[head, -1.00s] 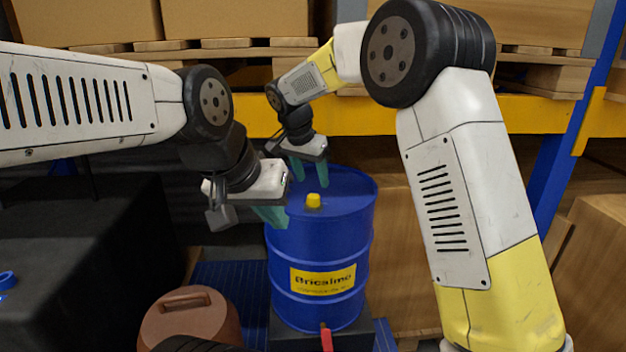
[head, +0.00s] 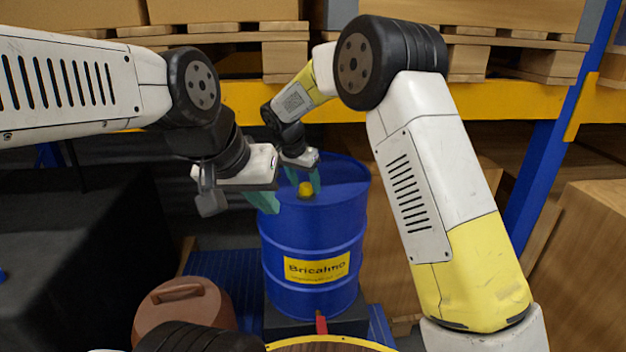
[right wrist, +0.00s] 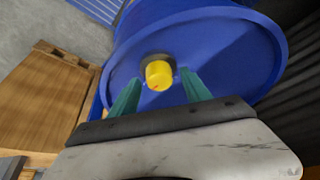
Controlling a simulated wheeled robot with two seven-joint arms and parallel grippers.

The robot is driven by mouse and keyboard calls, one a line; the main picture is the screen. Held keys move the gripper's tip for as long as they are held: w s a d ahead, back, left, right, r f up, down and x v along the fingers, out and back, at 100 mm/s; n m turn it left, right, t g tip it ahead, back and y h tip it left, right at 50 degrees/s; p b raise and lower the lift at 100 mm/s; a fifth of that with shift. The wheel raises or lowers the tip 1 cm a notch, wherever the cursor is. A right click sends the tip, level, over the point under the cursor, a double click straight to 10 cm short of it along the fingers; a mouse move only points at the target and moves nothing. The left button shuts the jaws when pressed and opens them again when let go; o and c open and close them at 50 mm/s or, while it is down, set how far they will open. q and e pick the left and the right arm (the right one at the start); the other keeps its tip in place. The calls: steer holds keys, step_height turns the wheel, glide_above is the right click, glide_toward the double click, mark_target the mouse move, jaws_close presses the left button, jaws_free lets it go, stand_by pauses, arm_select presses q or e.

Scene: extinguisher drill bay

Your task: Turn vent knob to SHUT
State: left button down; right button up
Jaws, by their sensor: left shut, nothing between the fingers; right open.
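The yellow vent knob (head: 305,189) sits on top of the blue drum (head: 313,225), near the front of its lid. In the right wrist view the knob (right wrist: 159,75) stands on a dark round base, just beyond the fingertips. My right gripper (head: 305,184) is open, its green fingers (right wrist: 158,85) on either side of the knob's line. I cannot tell whether they touch it. My left gripper (head: 264,203) is shut and empty, to the left of the drum's top edge. No OPEN or SHUT marking is readable.
A red-handled tap (head: 321,323) is low on the drum's front. A brown lidded container (head: 182,312) stands at front left. Behind are a yellow rack beam (head: 240,100) and pallets with boxes. A cardboard box (head: 585,250) stands at right.

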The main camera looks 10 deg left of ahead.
jaws_close()
steer(key=shift+n, duration=0.3)
steer(key=n+y, duration=0.2)
steer(key=n, duration=0.2)
steer(key=shift+d, duration=0.2)
steer(key=n+y, duration=0.1)
steer(key=n, duration=0.4)
steer(key=shift+d+y, duration=0.15)
steer(key=shift+y, duration=0.25)
steer(key=n+g+y, duration=0.1)
steer(key=n, duration=0.3)
steer(key=shift+w, duration=0.15)
steer(key=shift+n+g+y, duration=0.6)
steer(key=shift+n+g, duration=0.1)
steer(key=shift+n, duration=1.4)
